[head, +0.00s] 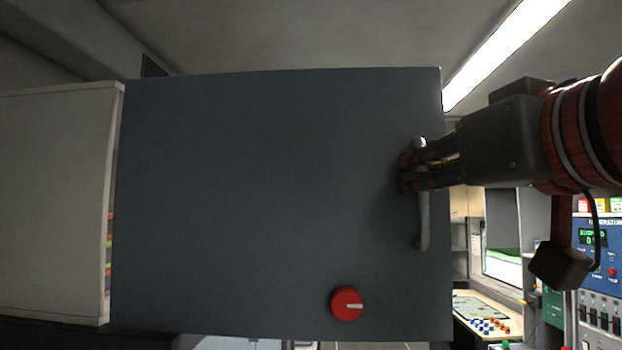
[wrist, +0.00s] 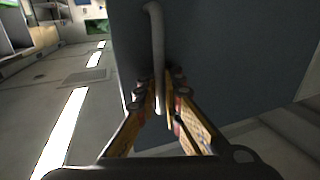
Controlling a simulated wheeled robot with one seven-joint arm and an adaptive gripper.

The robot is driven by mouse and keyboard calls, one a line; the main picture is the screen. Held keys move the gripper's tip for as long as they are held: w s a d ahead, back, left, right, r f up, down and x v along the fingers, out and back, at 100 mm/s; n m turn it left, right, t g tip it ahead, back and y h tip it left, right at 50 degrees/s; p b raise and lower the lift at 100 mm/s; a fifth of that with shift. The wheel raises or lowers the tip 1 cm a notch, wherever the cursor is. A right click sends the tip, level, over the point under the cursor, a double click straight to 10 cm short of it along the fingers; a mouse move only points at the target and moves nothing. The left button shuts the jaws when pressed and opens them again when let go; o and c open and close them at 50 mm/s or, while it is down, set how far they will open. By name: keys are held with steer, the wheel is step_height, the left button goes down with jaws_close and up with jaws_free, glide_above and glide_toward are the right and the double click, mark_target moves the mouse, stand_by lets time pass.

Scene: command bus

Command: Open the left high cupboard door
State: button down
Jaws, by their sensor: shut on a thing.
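The grey-blue cupboard door (head: 260,200) fills the middle of the head view, swung out from the light cabinet on the left. A narrow gap between door and cabinet shows some coloured items inside. The pale vertical handle (head: 424,225) is near the door's right edge. My gripper (head: 412,171) comes from the right and is shut on the upper part of the handle. In the wrist view the handle (wrist: 155,50) runs between the fingers of my gripper (wrist: 160,100), with the door (wrist: 225,60) behind. The fingers partly hide the handle.
A red round knob (head: 347,303) is low on the door. The light cabinet (head: 55,205) stands at the left. A console with a blue panel (head: 598,245) and a desk with buttons (head: 485,318) are at the lower right. A ceiling light strip (head: 505,48) runs above.

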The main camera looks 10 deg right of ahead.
steer(key=shift+s+a+f, duration=0.1)
steer(key=shift+s+a, duration=0.15)
steer(key=shift+s, duration=0.5)
steer(key=c, duration=2.3)
jaws_free()
